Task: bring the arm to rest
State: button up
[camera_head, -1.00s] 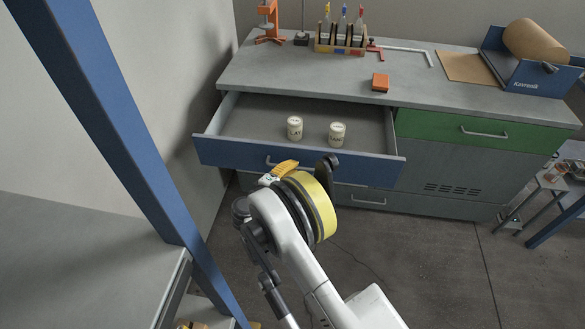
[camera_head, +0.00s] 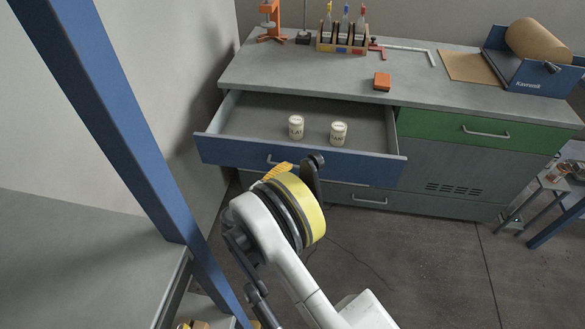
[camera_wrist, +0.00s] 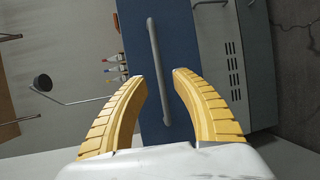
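My arm with its yellow-banded wrist (camera_head: 296,208) is raised in front of the bench, before the open blue drawer. One yellow finger of my gripper (camera_head: 278,172) shows in the head view; the rest is hidden behind the wrist.
The blue drawer (camera_head: 225,150) stands open with two white labelled jars, left (camera_head: 296,127) and right (camera_head: 338,133), inside. The bench top (camera_head: 300,75) carries a bottle rack (camera_head: 341,45), an orange block (camera_head: 382,81) and a paper roll (camera_head: 535,42). A blue post (camera_head: 110,130) rises at left.

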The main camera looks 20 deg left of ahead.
jog(key=shift+v, duration=1.4)
